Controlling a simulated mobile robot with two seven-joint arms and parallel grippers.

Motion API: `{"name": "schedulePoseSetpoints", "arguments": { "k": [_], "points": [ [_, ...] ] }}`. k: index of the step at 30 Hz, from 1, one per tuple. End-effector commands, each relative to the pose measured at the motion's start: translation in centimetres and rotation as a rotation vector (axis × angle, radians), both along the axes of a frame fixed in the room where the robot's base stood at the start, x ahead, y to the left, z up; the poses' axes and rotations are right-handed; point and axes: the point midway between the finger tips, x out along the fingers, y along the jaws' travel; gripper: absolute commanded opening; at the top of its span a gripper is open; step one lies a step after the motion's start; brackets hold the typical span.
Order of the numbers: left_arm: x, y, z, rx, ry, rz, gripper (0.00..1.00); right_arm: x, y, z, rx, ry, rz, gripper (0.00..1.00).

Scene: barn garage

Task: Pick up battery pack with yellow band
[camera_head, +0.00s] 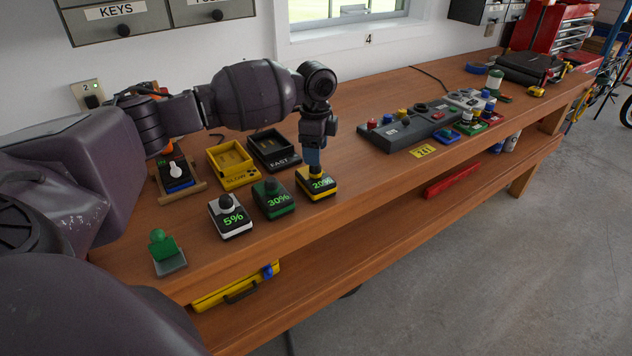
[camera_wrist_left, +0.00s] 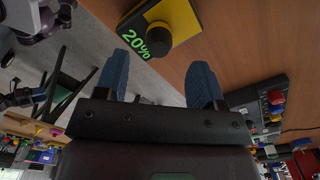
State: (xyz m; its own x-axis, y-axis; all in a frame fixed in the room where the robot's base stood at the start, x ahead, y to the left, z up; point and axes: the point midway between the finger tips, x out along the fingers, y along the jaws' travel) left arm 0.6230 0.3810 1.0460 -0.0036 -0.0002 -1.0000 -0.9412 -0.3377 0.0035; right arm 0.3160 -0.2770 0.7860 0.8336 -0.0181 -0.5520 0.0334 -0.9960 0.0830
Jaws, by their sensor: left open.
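The battery pack with the yellow band (camera_head: 318,189) stands on the workbench, showing "20%" in green, with a dark knob on top. My left gripper (camera_head: 314,162) points down directly over this pack, its blue fingers at the knob. In the left wrist view the open fingers (camera_wrist_left: 160,68) lie apart, with the yellow-banded pack (camera_wrist_left: 183,18) beyond their tips and its knob between them in the picture. I cannot tell whether they touch it. My right gripper is not in view.
Behind are a yellow charger (camera_head: 234,168) and a black FAST charger (camera_head: 274,151). A grey control panel (camera_head: 412,128) lies to the right. Bare wood lies between.

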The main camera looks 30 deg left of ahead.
Motion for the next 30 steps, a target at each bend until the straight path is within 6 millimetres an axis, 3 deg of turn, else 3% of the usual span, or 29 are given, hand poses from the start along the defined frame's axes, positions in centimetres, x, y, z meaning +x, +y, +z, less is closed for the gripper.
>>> {"name": "schedulePoseSetpoints", "arguments": {
  "k": [8,16,24,30],
  "points": [
    [-0.1,0.0,-1.8,0.0,-0.001,0.0,0.63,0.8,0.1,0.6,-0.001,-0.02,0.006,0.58],
    [-0.2,-0.1,-5.4,-0.001,0.0,0.0,0.63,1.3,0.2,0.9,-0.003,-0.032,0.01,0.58],
    [-0.2,-0.1,-5.8,-0.001,-0.003,0.0,0.63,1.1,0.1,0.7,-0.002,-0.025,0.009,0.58],
    [-0.2,-0.1,-5.8,0.0,-0.003,0.0,0.34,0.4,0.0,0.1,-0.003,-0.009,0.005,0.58]
  ]
}}
